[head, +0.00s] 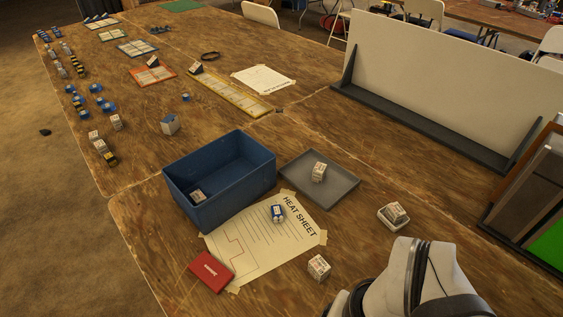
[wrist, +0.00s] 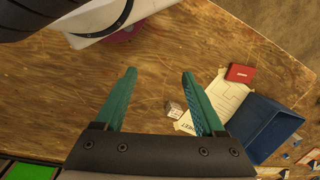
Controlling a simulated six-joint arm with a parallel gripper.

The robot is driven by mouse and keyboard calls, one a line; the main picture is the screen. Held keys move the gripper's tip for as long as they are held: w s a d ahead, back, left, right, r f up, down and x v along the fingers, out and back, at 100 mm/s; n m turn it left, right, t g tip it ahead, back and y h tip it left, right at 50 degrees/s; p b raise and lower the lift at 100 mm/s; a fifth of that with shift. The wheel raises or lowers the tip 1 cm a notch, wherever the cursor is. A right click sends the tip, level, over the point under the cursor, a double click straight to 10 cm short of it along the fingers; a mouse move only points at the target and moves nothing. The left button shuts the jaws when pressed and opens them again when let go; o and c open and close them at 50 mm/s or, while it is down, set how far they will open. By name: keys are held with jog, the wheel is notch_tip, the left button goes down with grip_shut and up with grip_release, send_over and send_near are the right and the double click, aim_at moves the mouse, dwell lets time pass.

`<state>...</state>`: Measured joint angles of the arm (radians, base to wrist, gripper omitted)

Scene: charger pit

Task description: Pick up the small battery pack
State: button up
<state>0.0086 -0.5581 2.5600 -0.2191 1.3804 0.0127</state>
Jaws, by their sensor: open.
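Several small packs are on the table, and I cannot tell for sure which one is the small battery pack. A blue-and-white pack (head: 278,213) lies on the heat sheet (head: 262,256). White printed packs are on the bare wood (head: 318,267), on the grey tray (head: 319,171) and in a small white dish (head: 396,212). In the wrist view my gripper (wrist: 158,72) is open and empty above bare table. A white pack (wrist: 173,109) shows beyond its fingers. The fingers are out of the head view.
A red box (head: 211,270) lies on the sheet's near corner. A tall white panel in a dark stand (head: 430,125) is at the back right, with a framed board (head: 530,205) at the right edge. Rows of packs line the far left edge. Bare wood lies around the sheet.

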jog(key=n+t, duration=1)
jog(key=n, duration=2.1)
send_near(278, 213)
jog(key=d, duration=0.5)
jog(key=a+f+n+t, duration=0.1)
jog(key=n, duration=0.3)
jog(key=w+a+f+n+t+y, duration=0.1)
jog(key=a+n, duration=0.1)
jog(key=n, duration=0.2)
jog(key=a+f+n+t, duration=0.1)
jog(key=a+f+n, duration=0.1)
jog(key=n, duration=0.3)
jog(key=shift+w+f, duration=0.15)
jog(key=shift+w, duration=0.25)
jog(key=x, duration=0.7)
jog(key=shift+a, duration=0.15)
jog(key=shift+r, duration=0.2)
grip_shut()
